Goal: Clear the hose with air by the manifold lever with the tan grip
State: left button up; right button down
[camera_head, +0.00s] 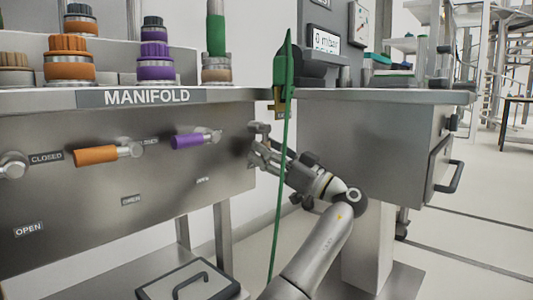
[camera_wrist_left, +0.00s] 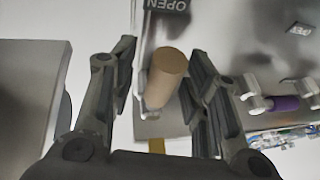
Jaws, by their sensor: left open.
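The manifold (camera_head: 60,205) is a grey metal front with a row of levers. In the left wrist view a tan cylindrical grip (camera_wrist_left: 166,78) points toward the camera between the fingers of my left gripper (camera_wrist_left: 164,75). The fingers are open on either side of it; I cannot tell whether either touches it. In the head view my left gripper (camera_head: 262,148) is at the manifold's right end and hides the tan grip. To its left are the purple-grip lever (camera_head: 187,141) and the orange-grip lever (camera_head: 95,156). A green hose (camera_head: 216,30) stands on the rightmost fitting. My right gripper is not in view.
A green strand (camera_head: 281,190) hangs in front of my left arm. Orange (camera_head: 68,58) and purple (camera_head: 154,50) fittings stand on top of the manifold. A display reading 0 mbar (camera_head: 326,40) is behind.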

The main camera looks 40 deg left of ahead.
pick_arm(q)
jog(key=shift+d, duration=0.1)
jog(key=v, duration=1.2)
jog(key=shift+f, duration=0.1)
